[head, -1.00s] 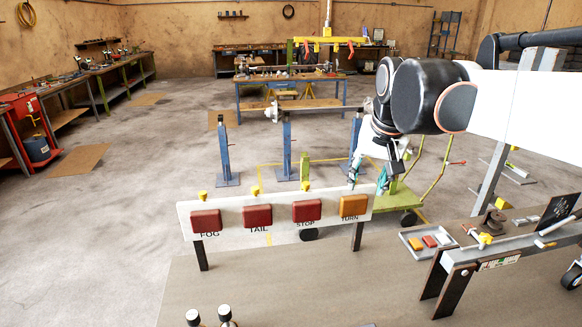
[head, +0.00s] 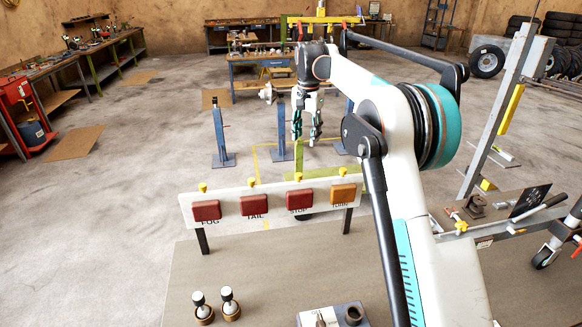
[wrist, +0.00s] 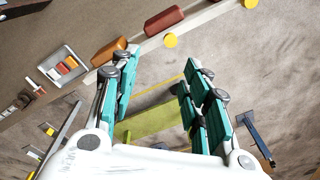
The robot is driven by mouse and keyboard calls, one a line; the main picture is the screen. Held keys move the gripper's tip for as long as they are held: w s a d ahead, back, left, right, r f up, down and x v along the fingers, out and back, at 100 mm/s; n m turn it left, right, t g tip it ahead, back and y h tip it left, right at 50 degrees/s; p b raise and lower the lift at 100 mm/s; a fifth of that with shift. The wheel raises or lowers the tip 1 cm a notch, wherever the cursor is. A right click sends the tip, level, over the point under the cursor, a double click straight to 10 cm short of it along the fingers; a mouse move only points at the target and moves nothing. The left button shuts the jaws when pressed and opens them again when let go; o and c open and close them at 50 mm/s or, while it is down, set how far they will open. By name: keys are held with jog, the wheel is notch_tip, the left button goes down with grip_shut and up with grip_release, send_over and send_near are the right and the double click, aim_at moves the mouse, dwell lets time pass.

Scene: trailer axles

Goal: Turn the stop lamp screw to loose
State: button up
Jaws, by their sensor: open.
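A white lamp board (head: 228,206) carries lamps marked fog, tail, stop and turn, each with a yellow screw at the top edge. The red stop lamp (head: 299,199) is third from the left, and the stop lamp screw (head: 298,177) stands above it. In the wrist view the red stop lamp (wrist: 164,21) and its yellow screw (wrist: 170,41) show at the top. My gripper (head: 306,142) is open and empty, pointing down above the board's top edge near the stop screw, apart from it. The wrist view shows its teal fingers (wrist: 160,72) spread over the floor beside the board.
The orange turn lamp (head: 343,193) and its yellow screw (head: 338,173) are just right of the stop lamp. Blue stands (head: 220,145) rise behind the board. Two knobbed pieces (head: 228,302) stand on the front bench. A side bench with parts is at the right.

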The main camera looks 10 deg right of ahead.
aim_at(298, 175)
jog(key=shift+m+g, duration=0.4)
jog(key=w+f, duration=0.1)
jog(key=f, duration=0.4)
jog(key=a+f, duration=0.1)
jog(key=f, duration=0.5)
jog(key=w+f, duration=0.1)
jog(key=f, duration=0.5)
jog(key=shift+w+a+p, duration=0.35)
jog(key=shift+r, duration=0.1)
jog(key=shift+c, duration=0.4)
grip_shut()
